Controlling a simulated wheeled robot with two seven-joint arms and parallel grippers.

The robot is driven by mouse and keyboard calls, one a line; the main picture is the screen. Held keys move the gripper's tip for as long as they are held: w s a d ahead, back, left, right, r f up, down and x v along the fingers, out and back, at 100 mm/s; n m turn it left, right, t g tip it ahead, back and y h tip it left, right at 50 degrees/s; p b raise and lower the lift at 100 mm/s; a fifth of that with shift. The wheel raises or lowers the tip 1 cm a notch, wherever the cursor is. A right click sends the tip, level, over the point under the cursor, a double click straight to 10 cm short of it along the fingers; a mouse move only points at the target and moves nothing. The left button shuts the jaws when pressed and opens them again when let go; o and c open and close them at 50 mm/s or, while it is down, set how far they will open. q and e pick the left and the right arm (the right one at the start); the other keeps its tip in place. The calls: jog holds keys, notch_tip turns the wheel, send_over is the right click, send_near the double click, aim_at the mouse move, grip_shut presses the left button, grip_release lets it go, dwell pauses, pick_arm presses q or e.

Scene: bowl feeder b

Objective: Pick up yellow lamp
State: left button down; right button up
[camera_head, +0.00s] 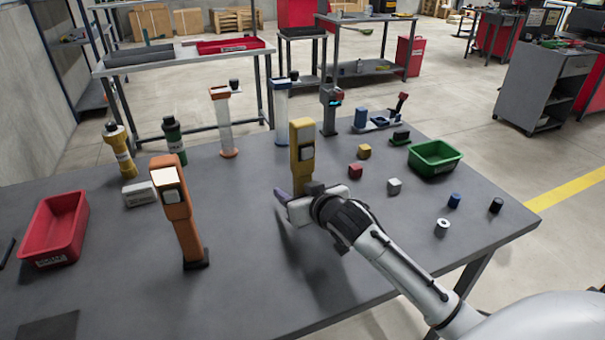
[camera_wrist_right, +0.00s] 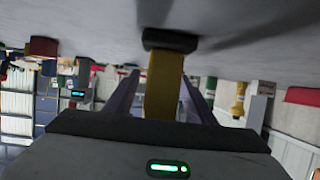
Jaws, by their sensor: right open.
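The yellow lamp (camera_head: 302,145) stands upright on the grey table, with a grey panel near its top. My right gripper (camera_head: 292,193) is low at the lamp's stem, its fingers pointing away from the head camera. In the right wrist view, the yellow stem (camera_wrist_right: 163,85) and its dark base show between the two fingers of the open gripper (camera_wrist_right: 160,98), with a gap visible on at least one side. The gripper hides the lamp's lower part in the head view. My left gripper is not in view.
An orange lamp (camera_head: 178,210) stands left of the yellow one. A red bin (camera_head: 55,228) is at far left, a green bin (camera_head: 434,158) at right. Small blocks, including a red cube (camera_head: 355,171), lie right of the lamp. The front middle of the table (camera_head: 250,290) is clear.

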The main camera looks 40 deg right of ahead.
grip_shut()
jog(key=shift+r, duration=0.15)
